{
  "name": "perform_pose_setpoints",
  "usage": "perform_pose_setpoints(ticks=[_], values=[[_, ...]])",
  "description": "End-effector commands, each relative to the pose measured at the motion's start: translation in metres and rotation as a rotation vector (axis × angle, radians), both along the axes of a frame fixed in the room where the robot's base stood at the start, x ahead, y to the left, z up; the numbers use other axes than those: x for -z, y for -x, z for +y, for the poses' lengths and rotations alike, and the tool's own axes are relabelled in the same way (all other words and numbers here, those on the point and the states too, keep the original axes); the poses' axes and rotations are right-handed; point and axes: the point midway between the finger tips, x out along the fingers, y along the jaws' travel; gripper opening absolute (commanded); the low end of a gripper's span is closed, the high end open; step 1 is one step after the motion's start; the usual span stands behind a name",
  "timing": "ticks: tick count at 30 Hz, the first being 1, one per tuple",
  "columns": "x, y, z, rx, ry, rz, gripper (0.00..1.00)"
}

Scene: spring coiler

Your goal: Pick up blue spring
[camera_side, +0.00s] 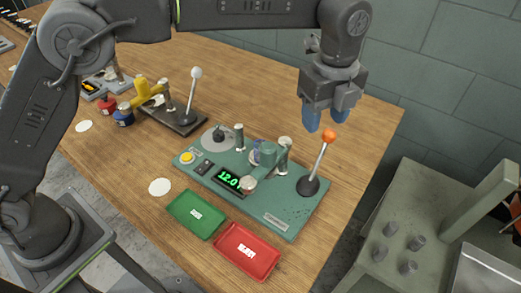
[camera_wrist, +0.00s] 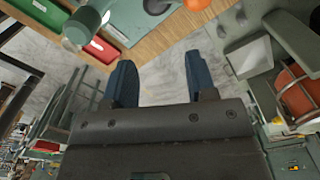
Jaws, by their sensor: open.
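My gripper (camera_side: 321,117) has blue fingertips and hangs above the right end of the green coiler machine (camera_side: 290,222). It is close to the orange lever knob (camera_side: 330,136) in the picture; I cannot tell whether they touch. In the wrist view my gripper (camera_wrist: 162,82) is open with nothing between its fingers, and grey floor shows beyond. I cannot make out a blue spring for certain in either view. A blue-grey round part (camera_side: 267,153) sits on the coiler among its posts, too small to identify.
A green tray (camera_side: 196,214) and a red tray (camera_side: 246,251) lie before the coiler. A second device with a white-knobbed lever (camera_side: 196,73) and red and blue spools (camera_side: 123,116) stand to the left. A grey-green machine with pegs (camera_side: 408,268) stands at right.

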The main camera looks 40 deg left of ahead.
Motion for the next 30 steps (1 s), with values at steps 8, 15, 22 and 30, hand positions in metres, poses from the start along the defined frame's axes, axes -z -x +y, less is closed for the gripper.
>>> perform_pose_setpoints(ticks=[8, 15, 22, 30], values=[[0.0, 0.0, 0.0, 0.0, 0.0, 0.0, 0.65], [0.005, -0.005, 0.033, -0.126, -0.001, 0.002, 0.65], [0.024, 0.0, 0.108, -0.441, -0.001, 0.002, 0.65], [0.045, 0.007, 0.135, -0.565, -0.001, 0.003, 0.65]])
